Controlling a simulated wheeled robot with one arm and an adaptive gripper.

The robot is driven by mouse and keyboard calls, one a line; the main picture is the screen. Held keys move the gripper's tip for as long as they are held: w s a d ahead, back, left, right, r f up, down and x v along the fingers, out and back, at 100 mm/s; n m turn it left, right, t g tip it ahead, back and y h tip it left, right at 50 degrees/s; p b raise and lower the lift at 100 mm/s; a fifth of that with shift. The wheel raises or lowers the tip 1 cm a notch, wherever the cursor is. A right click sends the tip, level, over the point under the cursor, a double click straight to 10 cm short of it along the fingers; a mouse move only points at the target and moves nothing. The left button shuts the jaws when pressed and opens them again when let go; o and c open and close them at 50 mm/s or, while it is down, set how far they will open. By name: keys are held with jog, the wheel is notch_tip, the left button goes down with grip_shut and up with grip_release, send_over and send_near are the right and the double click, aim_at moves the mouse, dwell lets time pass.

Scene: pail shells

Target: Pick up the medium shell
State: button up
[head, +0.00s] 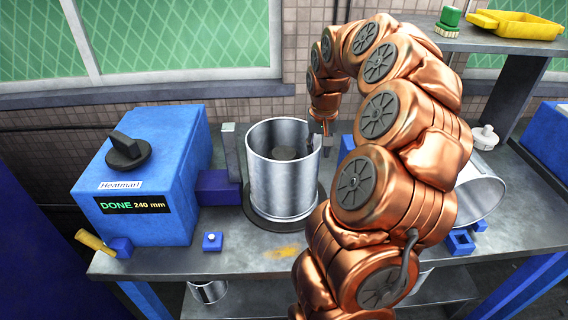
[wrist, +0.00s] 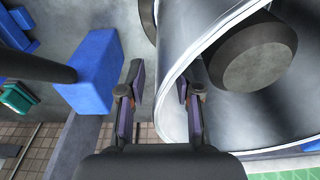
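A silver open-topped shell (head: 282,185) stands upright on a dark round plate (head: 250,208) beside the blue heater box. It also shows close up in the wrist view (wrist: 215,35), with its bright rim and a dark round piece inside. My gripper (head: 324,130) is at the shell's right far rim. In the wrist view my gripper (wrist: 162,95) has its fingers apart. The rim passes between them, one finger outside the wall and one over the inside. I see no clear contact. Another silver shell (head: 480,190) lies on its side at the right, partly behind my arm. Which is medium is not marked.
The blue heater box (head: 150,215) reads "DONE 240 mm". A purple block (head: 217,187) and grey post (head: 231,150) stand left of the upright shell. A small blue button box (head: 212,241) sits in front. A shelf (head: 500,42) with a yellow tray (head: 515,24) is at upper right.

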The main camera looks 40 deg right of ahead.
jog(key=shift+f, duration=0.35)
jog(key=shift+c, duration=0.4)
grip_shut()
